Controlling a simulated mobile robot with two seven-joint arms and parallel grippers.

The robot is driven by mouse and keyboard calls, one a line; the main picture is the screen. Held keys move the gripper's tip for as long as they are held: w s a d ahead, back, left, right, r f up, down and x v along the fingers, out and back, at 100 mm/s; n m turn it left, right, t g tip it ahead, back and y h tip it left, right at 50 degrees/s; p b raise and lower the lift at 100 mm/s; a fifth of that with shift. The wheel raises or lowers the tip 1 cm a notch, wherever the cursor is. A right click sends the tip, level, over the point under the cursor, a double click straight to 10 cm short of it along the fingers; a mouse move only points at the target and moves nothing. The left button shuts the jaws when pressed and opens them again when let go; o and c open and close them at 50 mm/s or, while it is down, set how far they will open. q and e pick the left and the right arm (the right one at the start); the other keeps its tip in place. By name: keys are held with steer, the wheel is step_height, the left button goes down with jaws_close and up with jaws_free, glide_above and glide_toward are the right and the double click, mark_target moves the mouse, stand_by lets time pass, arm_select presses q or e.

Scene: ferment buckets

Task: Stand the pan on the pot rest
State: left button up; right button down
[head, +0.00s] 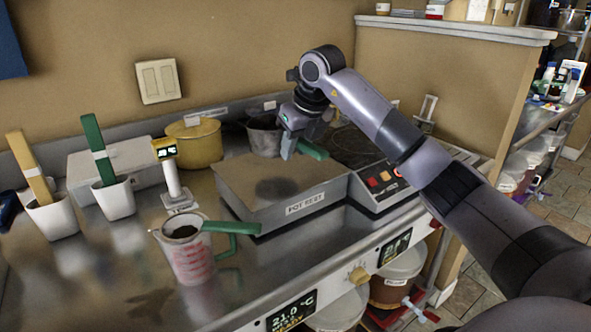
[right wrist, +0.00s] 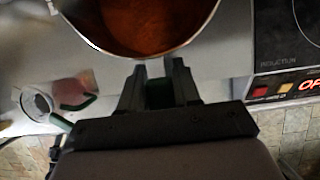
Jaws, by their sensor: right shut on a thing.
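The grey metal pan (head: 263,138) is in the head view, near the back of the pot rest. My right gripper (head: 290,145) is shut on the pan's green handle (head: 313,150). In the right wrist view the pan (right wrist: 95,28) holds something reddish-brown, and its handle (right wrist: 159,94) sits between the fingers. The pot rest (head: 300,208) is a low grey block with a label on its front and a dark round patch on top. The pan looks upright; its exact height over the rest is hard to tell. My left gripper is not in view.
An induction hob (head: 378,178) adjoins the rest on the right. A measuring jug (head: 190,258) with a green handle stands in front left. A yellow pot (head: 198,145), a small display stand (head: 175,190) and white holders (head: 115,198) are left. The top of the rest looks clear.

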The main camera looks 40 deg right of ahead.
mark_target(306, 143)
steer(key=shift+f, duration=2.75)
steer(key=c, duration=0.8)
jaws_free()
steer(key=shift+f, duration=0.1)
steer(key=v, duration=1.2)
steer(key=shift+s, duration=0.1)
